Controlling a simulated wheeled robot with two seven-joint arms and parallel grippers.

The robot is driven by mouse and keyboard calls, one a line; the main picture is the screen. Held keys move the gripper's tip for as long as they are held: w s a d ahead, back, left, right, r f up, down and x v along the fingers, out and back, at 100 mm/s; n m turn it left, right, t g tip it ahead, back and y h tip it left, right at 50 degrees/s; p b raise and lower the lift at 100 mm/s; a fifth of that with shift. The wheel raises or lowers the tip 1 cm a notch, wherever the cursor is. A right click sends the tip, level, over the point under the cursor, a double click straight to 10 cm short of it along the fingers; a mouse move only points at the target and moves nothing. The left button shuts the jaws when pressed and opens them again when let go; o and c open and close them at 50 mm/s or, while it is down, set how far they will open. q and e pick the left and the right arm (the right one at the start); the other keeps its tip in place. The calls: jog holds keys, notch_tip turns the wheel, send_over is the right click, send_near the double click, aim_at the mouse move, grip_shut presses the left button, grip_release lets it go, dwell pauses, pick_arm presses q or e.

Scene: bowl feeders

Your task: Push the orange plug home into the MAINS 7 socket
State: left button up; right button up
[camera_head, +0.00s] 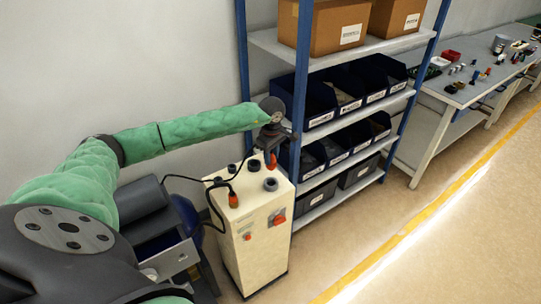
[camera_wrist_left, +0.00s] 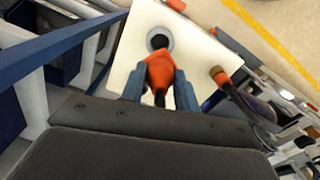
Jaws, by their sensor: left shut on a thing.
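My left gripper (camera_head: 271,152) is above the top of a cream cabinet (camera_head: 258,240), shut on an orange plug (camera_head: 272,163). In the left wrist view the plug (camera_wrist_left: 160,72) sits between the blue fingers of the gripper (camera_wrist_left: 158,90), with its black cable end towards me. Its far end lines up with a round grey socket with a dark hole (camera_wrist_left: 159,38); I cannot tell if they touch. In the head view a grey socket (camera_head: 270,184) is just below the plug. No MAINS 7 label is readable. My right gripper is not in view.
Another orange plug (camera_head: 233,200) with a black cable stands on the cabinet top, near other dark round sockets (camera_head: 254,165). A red switch (camera_head: 276,218) is on the cabinet front. A blue-framed shelf (camera_head: 300,90) with bins stands close on the right.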

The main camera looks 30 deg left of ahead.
aim_at(271, 169)
pick_arm(q)
jog(key=shift+f+b, duration=0.3)
jog(key=shift+f, duration=2.25)
jog(key=shift+f+b, duration=0.5)
jog(key=shift+b, duration=0.15)
jog(key=shift+f+b, duration=0.3)
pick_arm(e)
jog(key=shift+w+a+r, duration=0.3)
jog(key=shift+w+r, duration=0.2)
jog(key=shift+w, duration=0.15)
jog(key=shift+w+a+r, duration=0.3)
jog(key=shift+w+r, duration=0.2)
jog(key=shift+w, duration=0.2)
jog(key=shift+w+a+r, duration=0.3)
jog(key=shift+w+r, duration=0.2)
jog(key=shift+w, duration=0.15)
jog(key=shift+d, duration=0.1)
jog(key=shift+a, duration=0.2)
pick_arm(q)
jog(key=shift+b, duration=0.45)
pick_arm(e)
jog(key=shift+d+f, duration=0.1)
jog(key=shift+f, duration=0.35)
pick_arm(q)
jog(key=shift+f+b, duration=0.15)
jog(key=shift+b, duration=0.85)
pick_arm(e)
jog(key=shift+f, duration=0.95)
